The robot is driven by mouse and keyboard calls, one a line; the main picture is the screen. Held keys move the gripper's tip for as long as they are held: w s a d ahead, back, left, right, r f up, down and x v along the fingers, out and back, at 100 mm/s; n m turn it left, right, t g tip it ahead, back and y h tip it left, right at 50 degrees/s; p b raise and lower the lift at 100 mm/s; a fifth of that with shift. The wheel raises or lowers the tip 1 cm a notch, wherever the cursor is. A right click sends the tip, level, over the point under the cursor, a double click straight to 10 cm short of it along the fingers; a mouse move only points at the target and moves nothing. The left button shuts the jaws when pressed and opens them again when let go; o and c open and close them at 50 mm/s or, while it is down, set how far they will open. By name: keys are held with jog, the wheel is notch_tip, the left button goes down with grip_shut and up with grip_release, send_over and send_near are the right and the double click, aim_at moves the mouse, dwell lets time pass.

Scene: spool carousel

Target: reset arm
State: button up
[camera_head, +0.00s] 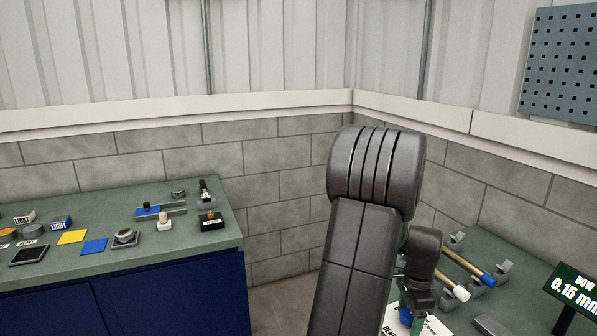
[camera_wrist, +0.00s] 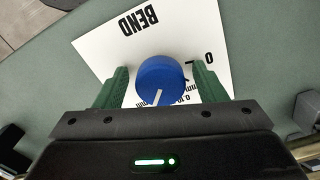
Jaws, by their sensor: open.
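My gripper (camera_wrist: 160,75) is open in the wrist view, with one green finger on each side of a blue knob (camera_wrist: 162,74). A narrow gap shows between the knob and each finger. The knob has a white pointer line and sits on a white card (camera_wrist: 112,46) printed "BEND" with a scale in mm. In the head view my arm rises through the middle and folds down on the right. There the gripper is mostly hidden behind my arm, above the card (camera_head: 432,327) and the blue knob (camera_head: 406,317).
On the right bench, two rods with white (camera_head: 461,293) and blue (camera_head: 488,280) ends lie near grey holders (camera_head: 504,271). A dark display (camera_head: 575,297) reads 0.15 mm. A left bench (camera_head: 75,264) holds small parts. Block walls meet behind my arm.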

jog(key=n, duration=0.5)
jog(key=shift+r, duration=0.2)
jog(key=n+p, duration=0.1)
jog(key=n, duration=0.4)
jog(key=n+p, duration=0.1)
jog(key=n, duration=0.4)
jog(key=shift+n, duration=0.4)
jog(key=shift+n+p, duration=0.6)
jog(key=shift+n, duration=1.7)
